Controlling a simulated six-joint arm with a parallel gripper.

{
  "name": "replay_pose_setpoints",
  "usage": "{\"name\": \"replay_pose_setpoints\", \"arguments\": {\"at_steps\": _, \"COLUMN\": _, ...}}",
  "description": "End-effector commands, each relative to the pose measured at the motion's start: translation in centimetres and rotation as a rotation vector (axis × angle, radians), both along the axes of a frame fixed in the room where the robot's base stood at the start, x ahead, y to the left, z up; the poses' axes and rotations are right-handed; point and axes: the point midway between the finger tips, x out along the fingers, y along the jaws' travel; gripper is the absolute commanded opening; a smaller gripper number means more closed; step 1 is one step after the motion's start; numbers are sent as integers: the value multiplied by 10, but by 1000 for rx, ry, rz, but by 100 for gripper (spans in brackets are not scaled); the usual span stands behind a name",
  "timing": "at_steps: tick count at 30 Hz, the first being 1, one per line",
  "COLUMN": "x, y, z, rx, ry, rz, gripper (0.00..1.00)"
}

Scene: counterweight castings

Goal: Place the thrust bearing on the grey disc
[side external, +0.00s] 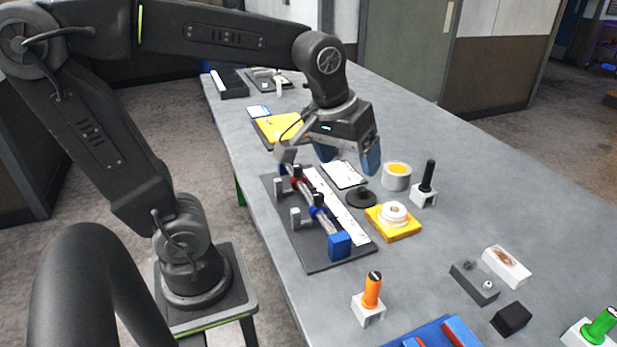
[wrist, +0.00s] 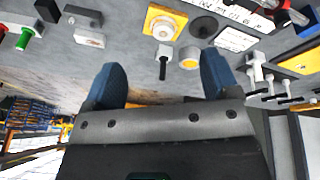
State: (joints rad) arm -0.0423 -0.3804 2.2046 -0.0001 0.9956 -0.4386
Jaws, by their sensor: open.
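A white ring-shaped part (side external: 394,212), which looks like the thrust bearing, sits on a yellow square pad (side external: 412,233). In the wrist view the white ring (wrist: 163,27) is at the top centre, on the yellow pad (wrist: 149,18). A dark grey disc (side external: 361,198) lies flat on the table just left of the pad; it also shows in the wrist view (wrist: 203,27). The two are apart. My gripper (side external: 348,160) is open and empty, above the table and behind the disc. In the wrist view its blue fingertips (wrist: 160,78) are spread, with nothing between them.
A grey cylinder with a yellow top (side external: 397,177) and a black-handled tool in a white block (side external: 426,185) stand close to the disc. A dark board with a shaft assembly (side external: 312,262) lies left. An orange-handled tool (side external: 372,293) stands in front. The right rear of the table is clear.

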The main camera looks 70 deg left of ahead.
Motion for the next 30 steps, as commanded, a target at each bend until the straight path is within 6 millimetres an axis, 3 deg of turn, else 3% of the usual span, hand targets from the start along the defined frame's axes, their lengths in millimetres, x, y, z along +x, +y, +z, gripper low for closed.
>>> {"name": "replay_pose_setpoints", "arguments": {"at_steps": 3, "x": -39, "y": -7, "z": -4, "rx": 70, "ry": -80, "rz": -200, "gripper": 81}}
{"name": "replay_pose_setpoints", "arguments": {"at_steps": 9, "x": -72, "y": -11, "z": -16, "rx": 159, "ry": -153, "rz": -405, "gripper": 81}}
{"name": "replay_pose_setpoints", "arguments": {"at_steps": 30, "x": -77, "y": -12, "z": -19, "rx": 178, "ry": -164, "rz": -446, "gripper": 81}}
